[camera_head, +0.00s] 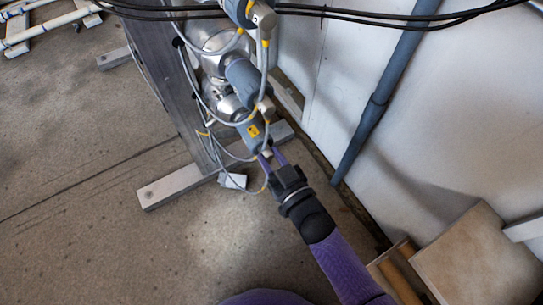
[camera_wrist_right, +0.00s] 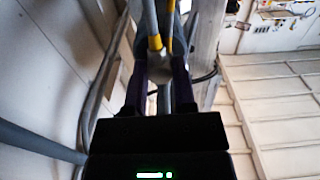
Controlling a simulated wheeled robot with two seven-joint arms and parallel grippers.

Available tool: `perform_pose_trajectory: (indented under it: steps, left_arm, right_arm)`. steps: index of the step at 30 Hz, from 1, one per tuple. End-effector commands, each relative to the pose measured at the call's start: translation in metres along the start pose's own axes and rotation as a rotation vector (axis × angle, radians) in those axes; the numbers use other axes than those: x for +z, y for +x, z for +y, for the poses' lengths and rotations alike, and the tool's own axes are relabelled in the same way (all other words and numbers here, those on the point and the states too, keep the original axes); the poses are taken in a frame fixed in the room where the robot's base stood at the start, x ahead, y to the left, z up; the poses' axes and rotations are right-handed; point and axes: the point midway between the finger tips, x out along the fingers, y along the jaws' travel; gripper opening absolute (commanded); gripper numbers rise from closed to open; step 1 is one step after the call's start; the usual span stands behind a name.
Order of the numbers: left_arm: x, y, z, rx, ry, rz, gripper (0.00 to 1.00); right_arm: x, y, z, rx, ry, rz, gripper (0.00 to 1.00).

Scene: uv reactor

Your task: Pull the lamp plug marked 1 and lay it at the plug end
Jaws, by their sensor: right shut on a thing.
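My right gripper (camera_head: 271,157) reaches up from the lower right in the head view. Its purple fingers are at the lower end of the grey lamp reactor (camera_head: 243,72). In the right wrist view the right gripper (camera_wrist_right: 159,84) has its two fingers on either side of a small grey plug (camera_wrist_right: 160,71) and is shut on it. Cables with yellow sleeves (camera_wrist_right: 155,43) run just above the plug. A yellow warning label (camera_head: 253,130) shows on the reactor's lower end. No number 1 is legible. My left gripper is in neither view.
A steel foot beam (camera_head: 170,187) lies below the reactor. A small white block (camera_head: 232,181) hangs or lies near it. A grey pipe (camera_head: 372,110) leans along the white wall. A wooden board (camera_head: 477,262) is lower right.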

Motion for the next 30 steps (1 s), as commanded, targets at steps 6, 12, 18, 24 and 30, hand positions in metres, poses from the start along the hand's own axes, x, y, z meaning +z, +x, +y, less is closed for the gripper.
perform_pose_trajectory:
  steps: [6, 12, 18, 24, 30]
  left_arm:
    - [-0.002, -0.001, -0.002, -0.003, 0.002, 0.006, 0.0]
    - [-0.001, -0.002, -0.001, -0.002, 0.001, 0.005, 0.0]
    - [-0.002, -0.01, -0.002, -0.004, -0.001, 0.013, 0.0]
    - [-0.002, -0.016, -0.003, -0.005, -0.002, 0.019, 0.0]
    - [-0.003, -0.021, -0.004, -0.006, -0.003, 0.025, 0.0]
  right_arm:
    - [0.0, -0.001, 0.0, 0.0, 0.0, -0.001, 0.0]
    - [0.0, -0.004, 0.0, 0.0, 0.0, -0.001, 0.0]
    - [-0.001, -0.017, 0.0, 0.0, 0.0, -0.001, 0.0]
    - [-0.002, -0.031, 0.0, 0.001, -0.001, 0.0, 0.0]
    - [-0.002, -0.045, 0.0, 0.0, -0.001, 0.001, 0.0]
